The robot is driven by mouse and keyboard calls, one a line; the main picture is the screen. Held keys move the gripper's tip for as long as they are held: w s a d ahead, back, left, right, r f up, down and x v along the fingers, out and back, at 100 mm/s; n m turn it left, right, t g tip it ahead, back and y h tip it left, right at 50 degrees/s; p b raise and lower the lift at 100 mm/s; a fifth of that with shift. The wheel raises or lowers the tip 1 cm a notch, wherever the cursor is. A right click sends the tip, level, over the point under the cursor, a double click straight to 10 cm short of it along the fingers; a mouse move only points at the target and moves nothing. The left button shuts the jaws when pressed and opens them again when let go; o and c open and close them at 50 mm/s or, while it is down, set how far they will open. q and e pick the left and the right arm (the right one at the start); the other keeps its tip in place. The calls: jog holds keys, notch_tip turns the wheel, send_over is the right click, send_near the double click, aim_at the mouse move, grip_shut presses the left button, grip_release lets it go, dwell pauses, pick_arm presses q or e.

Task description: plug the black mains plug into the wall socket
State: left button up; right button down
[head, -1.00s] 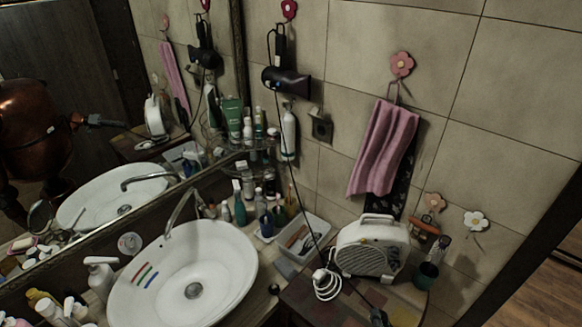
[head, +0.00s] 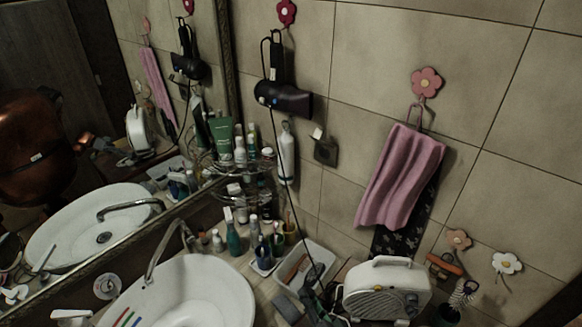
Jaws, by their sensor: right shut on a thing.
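The wall socket (head: 325,151) is a dark square plate on the tiled wall, with a small white piece just above it. The hair dryer (head: 284,97) hangs on the wall to its left, and its thin black cord runs down towards the counter. My right gripper (head: 313,290) is at the bottom middle, dark and small in the picture, beside the white tray and well below the socket. It is shut on the black mains plug (head: 311,277) at the cord's lower end; gripper and plug are hard to tell apart. My left gripper is out of view.
A white fan heater (head: 385,288) stands right of my gripper. A white tray (head: 322,254), several bottles and the basin (head: 190,290) are to the left. A pink towel (head: 400,180) hangs right of the socket. The wall below the socket is bare.

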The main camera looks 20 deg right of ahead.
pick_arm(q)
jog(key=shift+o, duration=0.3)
pick_arm(e)
jog(key=shift+a, duration=0.1)
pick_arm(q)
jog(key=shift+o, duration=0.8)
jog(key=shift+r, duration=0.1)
pick_arm(e)
jog(key=shift+r, duration=0.15)
pick_arm(q)
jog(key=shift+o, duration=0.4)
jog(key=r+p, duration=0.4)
jog(key=p, duration=0.1)
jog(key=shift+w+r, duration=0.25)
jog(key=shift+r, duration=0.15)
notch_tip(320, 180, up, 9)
jog(key=p, duration=0.9)
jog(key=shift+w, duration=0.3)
pick_arm(e)
jog(key=w+d+r+n+t+h, duration=0.1)
jog(key=w+d+r+n, duration=0.3)
jog(key=w+r+n, duration=0.7)
jog(key=w+d+r+n+t+h, duration=0.2)
jog(key=w+d+r+n, duration=0.2)
jog(key=w+r+n, duration=0.8)
notch_tip(320, 180, up, 5)
jog(key=shift+d+f+n, duration=0.2)
jog(key=shift+d+n, duration=0.15)
jog(key=shift+n, duration=0.85)
